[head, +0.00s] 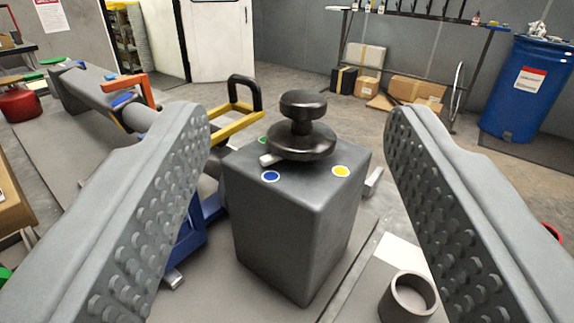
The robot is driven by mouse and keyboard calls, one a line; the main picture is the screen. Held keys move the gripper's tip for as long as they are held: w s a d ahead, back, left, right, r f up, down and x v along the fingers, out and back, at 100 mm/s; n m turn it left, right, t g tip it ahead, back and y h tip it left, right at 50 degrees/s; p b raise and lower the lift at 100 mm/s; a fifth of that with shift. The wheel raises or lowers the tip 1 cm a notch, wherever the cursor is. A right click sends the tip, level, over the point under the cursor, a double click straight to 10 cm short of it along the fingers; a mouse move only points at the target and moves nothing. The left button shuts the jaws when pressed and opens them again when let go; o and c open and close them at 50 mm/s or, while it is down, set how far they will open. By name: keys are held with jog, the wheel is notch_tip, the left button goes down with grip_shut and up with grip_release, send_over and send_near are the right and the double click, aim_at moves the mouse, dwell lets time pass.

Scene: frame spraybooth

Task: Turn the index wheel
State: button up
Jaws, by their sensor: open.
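The index wheel (301,138) is a dark, glossy round disc with a knob (303,104) on a short stem above it. It sits on top of a dark grey box (290,225). A light pointer tab (271,159) sticks out from under the wheel at its left. Blue (271,176), yellow (341,171) and partly hidden green (263,140) dots mark the box top around the wheel. My gripper (298,125) is open, with one studded finger on each side of the wheel and box. Neither finger appears to touch the wheel or knob.
A black and yellow handle (238,110) stands behind the left finger, beside a grey tube-like frame (90,88) with an orange clamp (130,88). A grey cup (408,297) stands at the lower right. A blue drum (530,90) and cardboard boxes (415,90) are farther back.

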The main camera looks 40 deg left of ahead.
aim_at(302, 109)
jog(key=s+f+m+h, duration=0.2)
jog(key=s+f, duration=0.1)
jog(key=s, duration=0.1)
jog(key=x, duration=0.5)
jog(key=d+x, duration=0.1)
jog(key=x, duration=0.5)
jog(key=w+x, duration=0.1)
jog(key=x, duration=0.5)
jog(key=shift+d, duration=0.15)
jog(key=c, duration=0.9)
